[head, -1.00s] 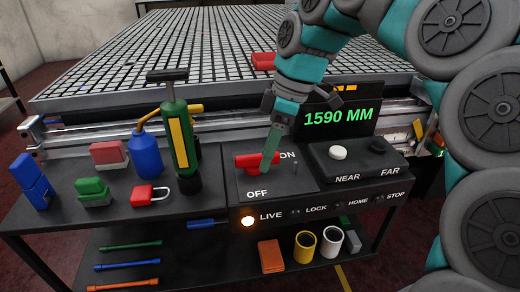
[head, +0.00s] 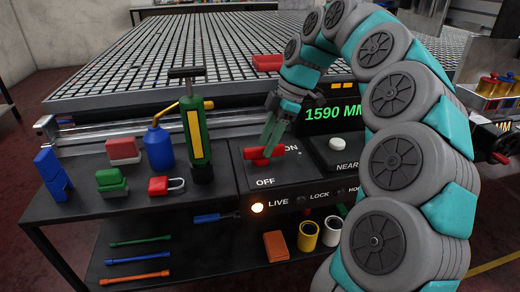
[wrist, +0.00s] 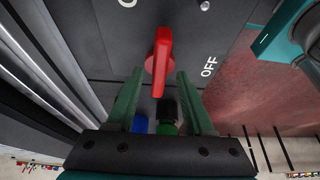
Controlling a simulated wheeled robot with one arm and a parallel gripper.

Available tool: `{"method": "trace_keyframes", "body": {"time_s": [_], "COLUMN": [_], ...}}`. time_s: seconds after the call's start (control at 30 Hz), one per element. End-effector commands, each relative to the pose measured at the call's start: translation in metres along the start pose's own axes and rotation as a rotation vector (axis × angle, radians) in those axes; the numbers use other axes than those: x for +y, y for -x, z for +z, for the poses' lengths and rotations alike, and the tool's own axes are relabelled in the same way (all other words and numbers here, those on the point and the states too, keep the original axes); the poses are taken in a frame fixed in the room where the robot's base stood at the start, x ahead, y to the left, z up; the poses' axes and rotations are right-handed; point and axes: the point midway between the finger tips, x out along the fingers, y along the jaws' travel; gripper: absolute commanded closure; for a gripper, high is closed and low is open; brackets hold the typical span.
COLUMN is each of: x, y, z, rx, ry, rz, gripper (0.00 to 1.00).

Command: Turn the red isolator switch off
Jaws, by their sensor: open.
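The red isolator switch (head: 262,154) sits on the black panel between the ON and OFF labels, its handle lying roughly across the panel. In the wrist view the red handle (wrist: 160,62) stands ahead of and between my two green fingers. My gripper (head: 270,148) is open, its fingertips just above and around the near part of the switch. In the wrist view my gripper (wrist: 158,85) shows a clear gap on both sides of the handle; I cannot tell if either finger touches it.
Left of the switch stand a green and yellow cylinder tool (head: 196,140), a blue oil can (head: 158,148) and a red padlock (head: 166,186). A white button (head: 337,144) is on the right panel, below the 1590 MM display (head: 333,112). The grid table (head: 180,60) lies behind.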

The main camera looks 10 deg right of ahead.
Motion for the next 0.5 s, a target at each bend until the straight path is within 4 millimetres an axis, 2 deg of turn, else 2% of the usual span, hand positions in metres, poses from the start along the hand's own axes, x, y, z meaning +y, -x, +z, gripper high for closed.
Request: {"method": "trace_keyframes", "body": {"time_s": [0.37, 0.5], "x": [0.0056, 0.0055], "y": [-0.0051, -0.0051], "z": [0.0045, 0.0044], "rx": [0.000, 0.000], "ry": [0.001, 0.001], "rz": [0.002, 0.002], "gripper": [0.47, 0.62]}}
